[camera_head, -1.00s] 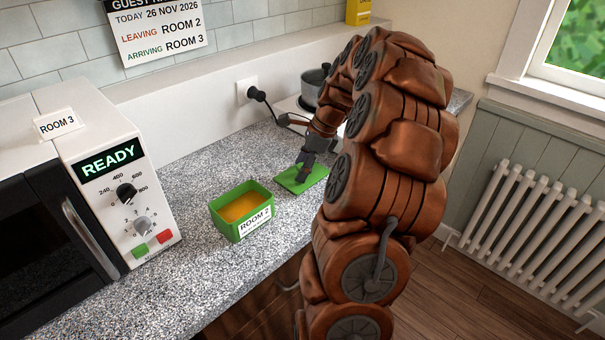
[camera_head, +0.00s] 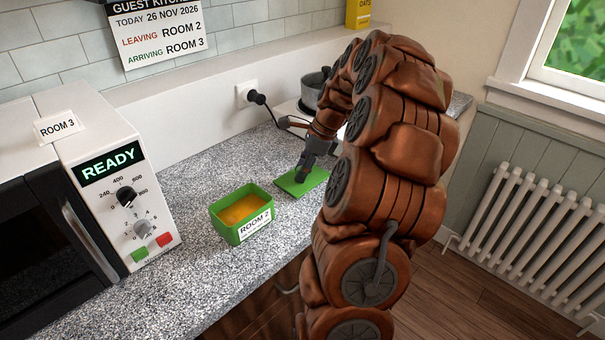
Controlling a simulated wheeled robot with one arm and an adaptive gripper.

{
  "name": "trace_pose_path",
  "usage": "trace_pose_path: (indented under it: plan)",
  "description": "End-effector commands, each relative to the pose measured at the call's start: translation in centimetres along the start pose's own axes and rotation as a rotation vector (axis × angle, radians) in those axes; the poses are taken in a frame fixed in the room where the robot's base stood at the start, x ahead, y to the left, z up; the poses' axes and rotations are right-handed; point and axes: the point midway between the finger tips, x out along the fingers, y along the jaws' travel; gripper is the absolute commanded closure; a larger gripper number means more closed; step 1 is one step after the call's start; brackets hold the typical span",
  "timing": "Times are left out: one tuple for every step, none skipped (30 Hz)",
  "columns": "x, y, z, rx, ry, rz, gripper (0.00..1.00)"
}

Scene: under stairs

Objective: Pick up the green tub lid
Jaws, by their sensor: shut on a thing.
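The green tub lid (camera_head: 289,186) is a flat green piece on the speckled counter, to the right of the green tub. My gripper (camera_head: 301,178) points down onto the lid's middle and is shut on it. The fingertips are small in this view, and the arm's right side hides part of what is behind. The lid looks level; I cannot tell whether it is clear of the counter. The open green tub (camera_head: 228,229) holds something orange and bears a "ROOM 2" label.
A microwave (camera_head: 126,190) reading "READY", with a "ROOM 3" tag (camera_head: 57,125) on top, stands at the left. A grey pot (camera_head: 313,88) and a plugged-in cord (camera_head: 262,103) are behind my gripper. The counter (camera_head: 190,290) is clear in front of the microwave.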

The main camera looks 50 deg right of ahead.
Motion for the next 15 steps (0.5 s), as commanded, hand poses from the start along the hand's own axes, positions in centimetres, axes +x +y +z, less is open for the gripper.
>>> trace_pose_path:
  plan:
    - [0.0, 0.1, 0.0, 0.000, 0.001, 0.003, 0.95]
    - [-0.2, 0.0, 0.1, 0.000, 0.002, 0.001, 0.95]
    - [-0.5, -0.1, 0.2, -0.001, 0.002, -0.001, 0.95]
    - [-0.8, -0.1, 0.3, -0.001, 0.002, -0.002, 0.95]
    - [-1.2, -0.1, 0.4, -0.001, 0.002, -0.003, 0.95]
    - [-1.8, -0.1, 0.7, -0.001, 0.002, -0.004, 0.95]
    - [-2.3, -0.1, 0.9, -0.001, 0.001, -0.004, 0.95]
    - [-2.7, -0.1, 1.1, 0.000, 0.000, -0.004, 0.95]
    - [-3.3, -0.2, 1.4, 0.000, 0.000, -0.005, 0.95]
    - [-3.8, -0.1, 1.6, 0.000, 0.000, -0.004, 0.95]
    - [-4.3, -0.1, 1.8, -0.001, 0.000, -0.002, 0.95]
    - [-5.0, -0.1, 2.0, -0.001, 0.001, -0.004, 0.95]
    - [-5.5, -0.2, 2.2, -0.002, 0.001, -0.006, 0.95]
    - [-5.9, -0.2, 2.4, -0.001, 0.001, -0.006, 0.95]
    - [-6.4, -0.1, 2.6, -0.001, 0.001, -0.003, 0.95]
